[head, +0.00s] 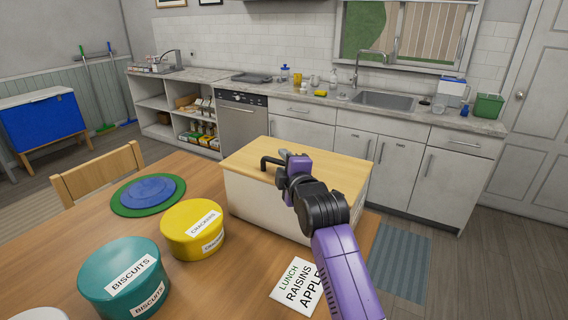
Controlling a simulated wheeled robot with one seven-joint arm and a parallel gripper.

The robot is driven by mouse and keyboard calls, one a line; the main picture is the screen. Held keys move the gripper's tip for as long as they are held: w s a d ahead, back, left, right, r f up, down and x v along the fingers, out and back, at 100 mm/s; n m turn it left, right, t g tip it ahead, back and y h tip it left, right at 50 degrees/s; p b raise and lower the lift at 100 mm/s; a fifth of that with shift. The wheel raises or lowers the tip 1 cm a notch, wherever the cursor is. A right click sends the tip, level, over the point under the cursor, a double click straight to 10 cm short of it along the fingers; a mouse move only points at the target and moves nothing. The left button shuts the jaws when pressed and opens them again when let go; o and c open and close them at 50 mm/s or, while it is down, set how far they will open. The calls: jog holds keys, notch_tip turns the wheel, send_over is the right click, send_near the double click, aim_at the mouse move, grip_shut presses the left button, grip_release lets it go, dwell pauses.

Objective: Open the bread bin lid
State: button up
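The bread bin is a white box (258,208) with a light wooden lid (326,173), standing on the wooden table. The lid lies flat and closed on the box. A black bar-like handle (268,163) shows near the left part of the lid's top. My purple and black gripper (286,160) is over the lid, right at the handle's right end. My arm hides part of the lid and the box's front. The fingertips are small and partly hidden, so I cannot tell whether they are around the handle or only beside it.
A yellow crackers tin (192,230), a teal biscuits tin (125,280) and a blue plate on a green mat (123,208) are on the table's left. A lunch note (299,284) lies in front of the bin. A chair (98,177) stands behind the table.

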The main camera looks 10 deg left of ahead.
jog(key=shift+c, duration=0.3)
grip_shut()
dwell(1.1)
